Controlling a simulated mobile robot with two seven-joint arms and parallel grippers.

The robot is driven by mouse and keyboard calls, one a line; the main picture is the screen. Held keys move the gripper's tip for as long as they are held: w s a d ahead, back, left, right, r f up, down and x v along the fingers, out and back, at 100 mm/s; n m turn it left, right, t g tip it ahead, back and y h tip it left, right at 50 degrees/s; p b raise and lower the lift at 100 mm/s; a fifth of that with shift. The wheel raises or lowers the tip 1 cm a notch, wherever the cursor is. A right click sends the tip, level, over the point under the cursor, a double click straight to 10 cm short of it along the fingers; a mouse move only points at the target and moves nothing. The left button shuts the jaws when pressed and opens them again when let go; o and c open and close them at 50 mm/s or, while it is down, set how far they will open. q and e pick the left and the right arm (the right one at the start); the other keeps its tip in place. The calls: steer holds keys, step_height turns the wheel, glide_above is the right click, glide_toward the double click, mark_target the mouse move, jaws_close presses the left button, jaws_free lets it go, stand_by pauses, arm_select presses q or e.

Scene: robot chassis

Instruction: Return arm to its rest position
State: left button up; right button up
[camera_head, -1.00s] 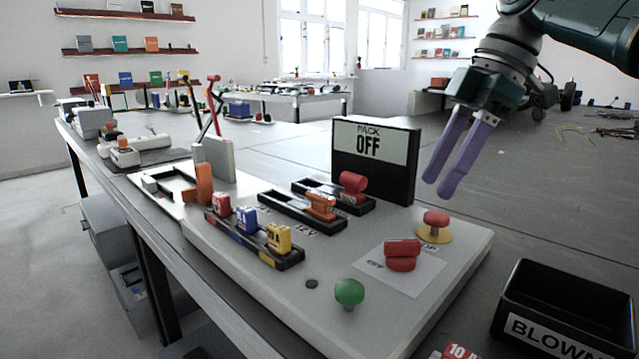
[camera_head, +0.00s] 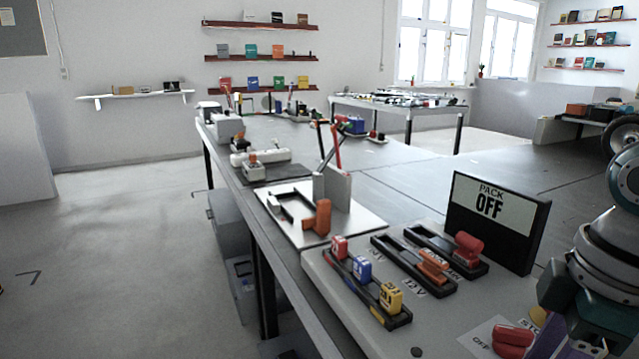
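My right arm (camera_head: 612,245) comes in at the right edge. The teal body of my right gripper (camera_head: 572,305) shows at the lower right, over the near right part of the control board. Its purple fingers do not show clearly, so I cannot tell how far apart they are. My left gripper is out of view.
The control board (camera_head: 330,290) holds fuse-like blocks, two sliding switches and a black PACK OFF sign (camera_head: 495,222). A red button (camera_head: 513,338) sits close to my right gripper. A bench (camera_head: 385,185) runs back left.

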steer(key=s+a+r+m+t+p, duration=0.1)
steer(key=s+a+r+m+p, duration=0.1)
steer(key=s+r+m+p, duration=0.25)
steer(key=s+a+r+m+t+h+p, duration=0.1)
steer(key=s+a+r+m+p, duration=0.1)
steer(key=s+r+p, duration=0.45)
steer(key=s+a+r+m+t+p, duration=0.1)
steer(key=s+a+r+m+p, duration=0.2)
steer(key=s, duration=0.4)
arm_select(q)
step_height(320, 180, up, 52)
steer(key=p, duration=3.6)
arm_select(e)
step_height(320, 180, up, 38)
steer(key=d, duration=0.1)
steer(key=shift+d, duration=0.2)
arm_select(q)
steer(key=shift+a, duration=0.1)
arm_select(e)
steer(key=shift+f, duration=0.1)
